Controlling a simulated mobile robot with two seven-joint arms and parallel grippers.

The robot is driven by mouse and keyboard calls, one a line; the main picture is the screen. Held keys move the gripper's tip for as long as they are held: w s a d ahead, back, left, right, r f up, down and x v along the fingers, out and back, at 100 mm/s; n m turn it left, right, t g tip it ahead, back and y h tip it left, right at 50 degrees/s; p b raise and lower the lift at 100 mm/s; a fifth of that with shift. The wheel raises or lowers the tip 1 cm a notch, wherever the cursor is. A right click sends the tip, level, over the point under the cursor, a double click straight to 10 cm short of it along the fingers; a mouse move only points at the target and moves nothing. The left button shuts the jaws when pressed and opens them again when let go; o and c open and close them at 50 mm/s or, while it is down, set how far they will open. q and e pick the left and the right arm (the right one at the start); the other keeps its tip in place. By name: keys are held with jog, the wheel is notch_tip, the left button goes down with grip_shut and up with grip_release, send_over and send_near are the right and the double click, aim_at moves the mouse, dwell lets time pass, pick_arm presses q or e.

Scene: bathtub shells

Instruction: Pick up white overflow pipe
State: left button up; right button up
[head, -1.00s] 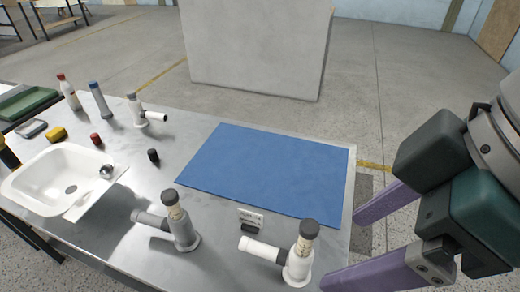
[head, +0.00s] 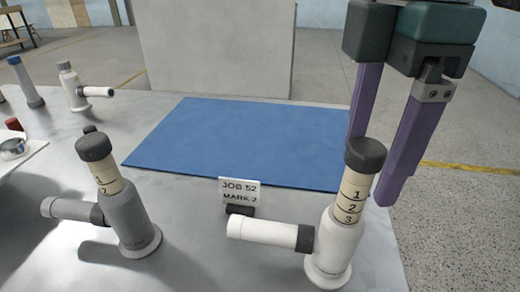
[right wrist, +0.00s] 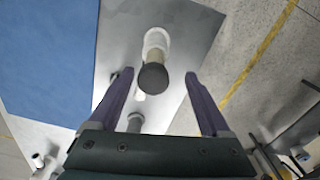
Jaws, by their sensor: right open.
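The white overflow pipe (head: 338,240) stands upright at the front right of the metal table, with a dark cap, a cream band marked 1, 2, 3 and a side tube pointing left. My right gripper (head: 369,174) points down just behind and to the right of its top, open and empty. In the right wrist view, the white pipe (right wrist: 156,40) shows with its dark cap between and slightly beyond the open fingers (right wrist: 158,73). My left gripper is not in view.
A similar grey pipe (head: 132,228) stands to the left. A card (head: 240,191) reading "JOB 52 MARK 2" stands between them. A blue mat (head: 235,140) covers the table behind.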

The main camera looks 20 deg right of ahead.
aim_at(354, 196)
jog(key=f, duration=0.2)
jog(key=f+b, duration=0.1)
jog(key=f, duration=0.4)
jog(key=shift+w+d+f+b, duration=0.15)
jog(key=shift+w+d+b, duration=0.05)
jog(key=shift+w+b, duration=0.15)
jog(key=shift+c, duration=0.3)
grip_shut()
dwell(0.8)
